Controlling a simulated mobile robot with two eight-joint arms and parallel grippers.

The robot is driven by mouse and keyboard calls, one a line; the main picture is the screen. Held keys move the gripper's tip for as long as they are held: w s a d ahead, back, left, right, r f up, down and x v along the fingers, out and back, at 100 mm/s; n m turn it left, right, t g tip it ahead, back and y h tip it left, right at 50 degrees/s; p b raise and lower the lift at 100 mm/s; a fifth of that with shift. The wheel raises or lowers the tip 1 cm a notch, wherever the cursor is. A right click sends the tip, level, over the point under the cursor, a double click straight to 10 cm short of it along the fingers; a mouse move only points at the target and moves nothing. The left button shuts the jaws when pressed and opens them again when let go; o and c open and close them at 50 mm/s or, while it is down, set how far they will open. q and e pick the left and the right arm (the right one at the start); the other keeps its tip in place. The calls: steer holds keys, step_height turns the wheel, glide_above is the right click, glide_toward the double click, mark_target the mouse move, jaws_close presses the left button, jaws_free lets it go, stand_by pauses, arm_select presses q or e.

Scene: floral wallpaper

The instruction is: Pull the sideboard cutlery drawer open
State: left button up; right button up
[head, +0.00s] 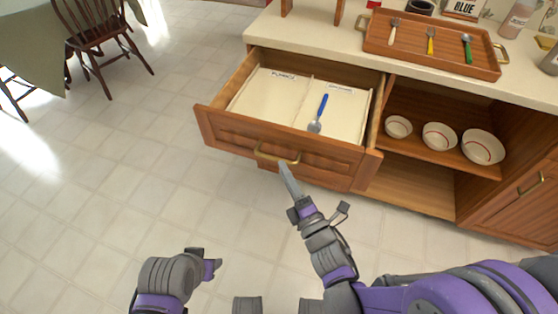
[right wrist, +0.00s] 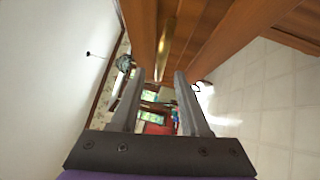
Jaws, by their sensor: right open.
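The wooden cutlery drawer (head: 225,128) of the sideboard stands pulled out, its inside showing. My right gripper (head: 285,168) is open, close to the handle in the head view. In the right wrist view the handle (right wrist: 166,45) lies beyond and between its fingertips (right wrist: 160,75); I cannot tell whether they touch. My left gripper (head: 212,267) is low at the bottom, its jaws unclear.
On the sideboard top (head: 318,48) a wooden tray (head: 440,57) holds a fork, a yellow-handled fork and a green-handled spoon. Several bowls (head: 440,136) stand on the open shelf right of the drawer. A chair (head: 92,28) is at the far left. The floor before the drawer is clear.

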steer(key=v, duration=0.5)
steer(key=shift+s+d, duration=0.15)
steer(key=shift+s, duration=0.2)
